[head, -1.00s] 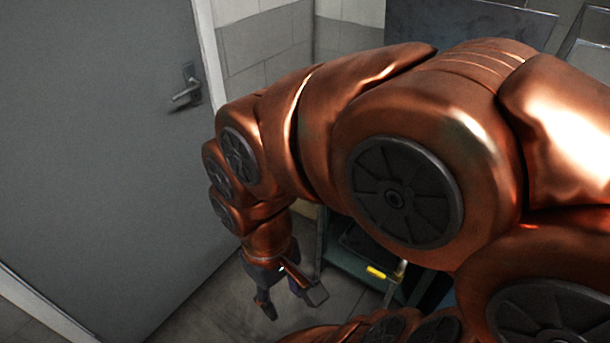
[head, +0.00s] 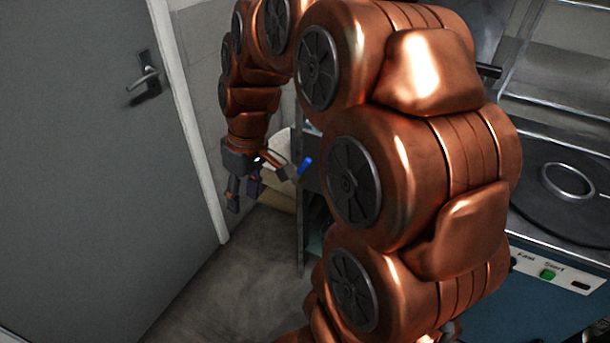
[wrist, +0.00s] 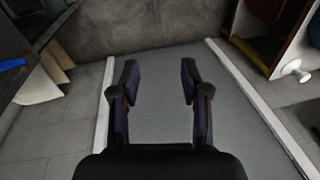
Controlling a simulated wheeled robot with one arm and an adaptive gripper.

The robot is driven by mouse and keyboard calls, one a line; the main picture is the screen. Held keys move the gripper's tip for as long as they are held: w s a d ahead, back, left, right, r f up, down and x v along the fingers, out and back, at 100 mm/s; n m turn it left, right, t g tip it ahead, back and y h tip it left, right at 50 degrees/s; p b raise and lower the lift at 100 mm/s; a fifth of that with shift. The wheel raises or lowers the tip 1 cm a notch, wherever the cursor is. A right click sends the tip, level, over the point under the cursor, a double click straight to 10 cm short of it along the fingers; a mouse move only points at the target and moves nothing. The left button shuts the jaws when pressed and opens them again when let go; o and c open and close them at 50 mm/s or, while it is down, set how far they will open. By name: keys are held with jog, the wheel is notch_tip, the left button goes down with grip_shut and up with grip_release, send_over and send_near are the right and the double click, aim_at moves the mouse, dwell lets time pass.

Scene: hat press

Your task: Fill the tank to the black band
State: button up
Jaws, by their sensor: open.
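My gripper (head: 243,200) hangs in front of the wall beside the grey door, left of a blue-tipped handle (head: 305,166). The handle is a little apart from the fingers. In the wrist view my gripper (wrist: 159,80) is open, with nothing between its fingers. A blue piece (wrist: 12,64) shows at the left edge of that view, well away from the fingers. I cannot make out the tank or its black band in either view. My arm covers much of the middle of the head view.
A grey door (head: 80,150) with a lever handle (head: 147,83) stands at left. The press (head: 535,235) with a green Start button (head: 548,274) is at right, bearing a metal ring (head: 567,180). Bare floor (head: 235,275) lies below my gripper. A white knob (wrist: 292,67) shows at right in the wrist view.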

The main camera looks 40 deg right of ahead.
jog(key=w+d+f+t+b, duration=0.1)
jog(key=w+d+f+b, duration=0.2)
jog(key=d, duration=0.4)
jog(key=w+d+f+t+b, duration=0.1)
jog(key=w+d+f, duration=0.2)
jog(key=w+d, duration=0.3)
jog(key=n+t+h+b, duration=0.1)
jog(key=t+b, duration=0.1)
jog(key=b, duration=0.2)
send_over(305, 167)
jog(key=s+d, duration=0.2)
notch_tip(305, 167, down, 5)
jog(key=shift+a+f, duration=0.1)
jog(key=shift+f, duration=0.1)
jog(key=shift+p+x, duration=0.4)
jog(key=shift+x, duration=3.4)
jog(key=shift+s, duration=0.1)
grip_shut()
